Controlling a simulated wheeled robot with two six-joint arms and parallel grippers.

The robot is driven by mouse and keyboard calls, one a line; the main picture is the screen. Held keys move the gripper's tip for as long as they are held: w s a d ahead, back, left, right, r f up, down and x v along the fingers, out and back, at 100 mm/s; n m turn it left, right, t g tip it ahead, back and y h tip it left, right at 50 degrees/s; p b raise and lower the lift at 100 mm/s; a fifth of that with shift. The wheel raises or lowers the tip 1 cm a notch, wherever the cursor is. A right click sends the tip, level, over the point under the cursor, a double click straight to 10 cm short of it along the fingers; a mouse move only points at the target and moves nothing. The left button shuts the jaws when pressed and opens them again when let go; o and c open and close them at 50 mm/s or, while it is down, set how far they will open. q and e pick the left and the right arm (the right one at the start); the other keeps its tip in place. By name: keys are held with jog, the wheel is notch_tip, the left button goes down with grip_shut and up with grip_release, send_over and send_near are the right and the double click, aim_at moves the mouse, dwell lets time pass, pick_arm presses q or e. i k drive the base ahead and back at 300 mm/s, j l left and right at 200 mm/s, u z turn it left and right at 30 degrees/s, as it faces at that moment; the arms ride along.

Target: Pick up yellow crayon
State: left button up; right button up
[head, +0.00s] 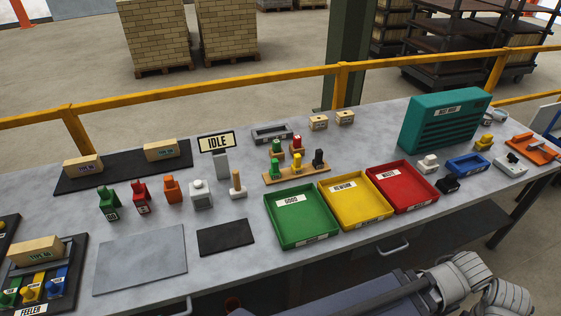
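A small wooden stand (312,172) on the middle of the grey bench holds short coloured pieces upright. A yellow piece (297,161), which looks like the yellow crayon, stands in its front row between a green piece (275,168) and a black piece (318,157). A red piece (297,143) and another green one (276,146) stand behind it on wooden bases. Parts of my own arm show at the bottom right, away from the stand. I see neither gripper's fingers.
Green (302,241), yellow (357,222) and red (403,208) trays lie in front and to the right of the stand. A teal cabinet (444,125) stands at the back right.

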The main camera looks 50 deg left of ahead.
aim_at(296, 167)
jog(key=i+u, duration=0.2)
jog(key=u, duration=0.25)
jog(key=i+l+u, duration=0.1)
jog(key=u, duration=0.35)
jog(key=i+l+u, duration=0.15)
jog(key=u, duration=0.3)
jog(key=i+l+u, duration=0.15)
jog(key=u, duration=0.3)
jog(key=i+l+u, duration=0.2)
jog(key=u, duration=0.25)
jog(key=i+l+u, duration=0.15)
jog(key=u, duration=0.35)
jog(key=i+l+u, duration=0.1)
jog(key=l+u, duration=0.35)
